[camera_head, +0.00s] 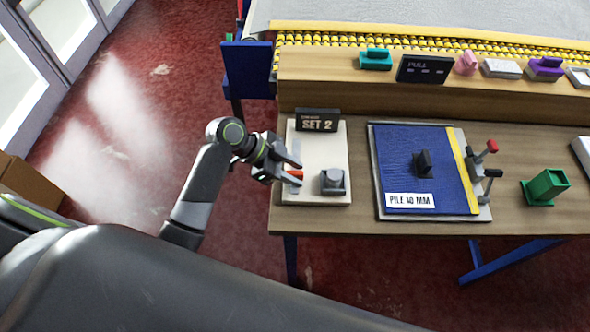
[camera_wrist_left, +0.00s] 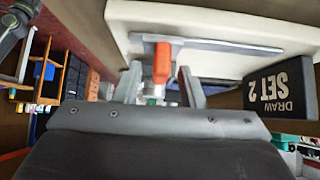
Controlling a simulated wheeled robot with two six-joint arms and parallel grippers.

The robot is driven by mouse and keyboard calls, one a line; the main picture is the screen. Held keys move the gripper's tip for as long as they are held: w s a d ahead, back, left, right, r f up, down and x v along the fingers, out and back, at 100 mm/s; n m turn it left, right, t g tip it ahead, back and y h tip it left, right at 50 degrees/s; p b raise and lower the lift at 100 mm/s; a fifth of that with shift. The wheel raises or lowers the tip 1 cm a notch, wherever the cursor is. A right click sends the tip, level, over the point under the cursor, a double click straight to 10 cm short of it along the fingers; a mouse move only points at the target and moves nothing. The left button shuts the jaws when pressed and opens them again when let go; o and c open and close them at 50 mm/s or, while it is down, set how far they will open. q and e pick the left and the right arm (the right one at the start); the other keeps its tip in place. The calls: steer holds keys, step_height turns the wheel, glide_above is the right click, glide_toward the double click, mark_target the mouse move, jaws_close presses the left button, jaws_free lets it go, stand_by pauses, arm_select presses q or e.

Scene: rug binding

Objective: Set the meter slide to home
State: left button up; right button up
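The meter slide's orange knob (camera_head: 295,174) is at the left of the white panel (camera_head: 304,196) on the bench's left end. The wrist view shows the orange knob (camera_wrist_left: 162,62) upside down on a grey slot or rail (camera_wrist_left: 215,45). My left gripper (camera_head: 294,172) reaches in from the left. In the wrist view, its two fingers (camera_wrist_left: 161,88) stand apart on either side of the knob, with gaps showing. Whether the fingertips touch the panel is unclear. A black "SET 2" sign (camera_head: 318,121) stands at the panel's back edge. My right gripper is not in view.
A grey block (camera_head: 333,181) sits on the panel, right of the knob. Further right are a blue pile mat (camera_head: 405,165), red- and black-knobbed levers (camera_head: 487,160) and a green holder (camera_head: 545,187). A raised wooden ledge (camera_head: 340,91) runs behind.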

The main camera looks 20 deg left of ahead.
mark_target(296, 147)
arm_select(q)
steer(key=shift+d+f, duration=0.3)
steer(key=shift+c, duration=0.2)
jaws_close()
steer(key=shift+w+a, duration=0.1)
steer(key=shift+w, duration=0.1)
steer(key=w+a+b, duration=0.1)
steer(key=w, duration=0.2)
steer(key=w+b, duration=0.2)
steer(key=w, duration=0.1)
steer(key=w+a+b, duration=0.1)
steer(key=w, duration=0.2)
steer(key=shift+w+a+f, duration=0.1)
steer(key=shift+w+a, duration=0.25)
steer(key=shift+w+a+b, duration=0.1)
steer(key=shift+w+b, duration=0.1)
steer(key=shift+b, duration=0.1)
steer(key=shift+r, duration=0.3)
